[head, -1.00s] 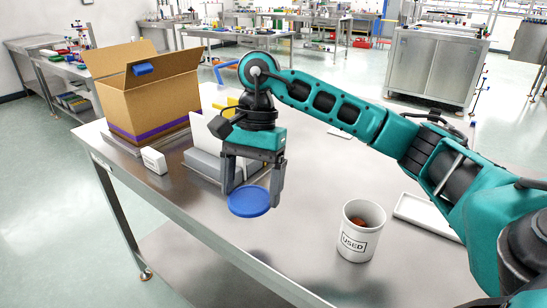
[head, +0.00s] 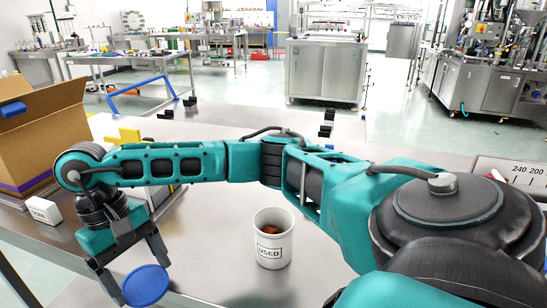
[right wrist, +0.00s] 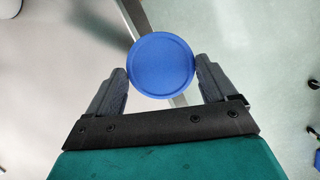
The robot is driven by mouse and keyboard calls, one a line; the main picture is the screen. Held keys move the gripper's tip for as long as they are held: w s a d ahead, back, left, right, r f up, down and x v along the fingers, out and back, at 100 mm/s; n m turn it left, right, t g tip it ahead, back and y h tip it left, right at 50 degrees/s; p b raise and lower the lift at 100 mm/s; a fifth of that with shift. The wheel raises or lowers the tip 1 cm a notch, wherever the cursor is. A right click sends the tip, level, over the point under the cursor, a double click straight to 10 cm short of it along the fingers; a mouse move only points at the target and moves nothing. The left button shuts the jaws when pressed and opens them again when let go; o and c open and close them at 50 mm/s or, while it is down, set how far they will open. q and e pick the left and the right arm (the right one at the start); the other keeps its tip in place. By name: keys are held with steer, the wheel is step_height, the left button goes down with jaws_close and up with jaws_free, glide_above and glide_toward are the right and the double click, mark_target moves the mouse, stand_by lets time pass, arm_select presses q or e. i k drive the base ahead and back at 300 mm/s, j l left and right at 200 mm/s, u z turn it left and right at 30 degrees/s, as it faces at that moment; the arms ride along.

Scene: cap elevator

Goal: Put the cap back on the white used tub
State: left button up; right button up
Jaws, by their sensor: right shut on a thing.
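The white tub (head: 273,247) marked "USED" stands upright on the table, to the right of the gripper. Its top is uncovered and reddish-brown contents show inside. My left gripper is in neither view.
A cardboard box (head: 62,125) with a purple band stands at the left, with a small white box (head: 45,210) in front of it. A yellow item (head: 128,136) is behind my arm. The steel table (head: 215,275) is clear around the tub. My right arm spans the view behind the tub.

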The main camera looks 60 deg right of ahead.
mark_target(272, 251)
steer(key=k+j, duration=0.2)
steer(key=k, duration=0.15)
steer(key=k+j, duration=0.2)
steer(key=k, duration=0.15)
steer(key=z, duration=1.35)
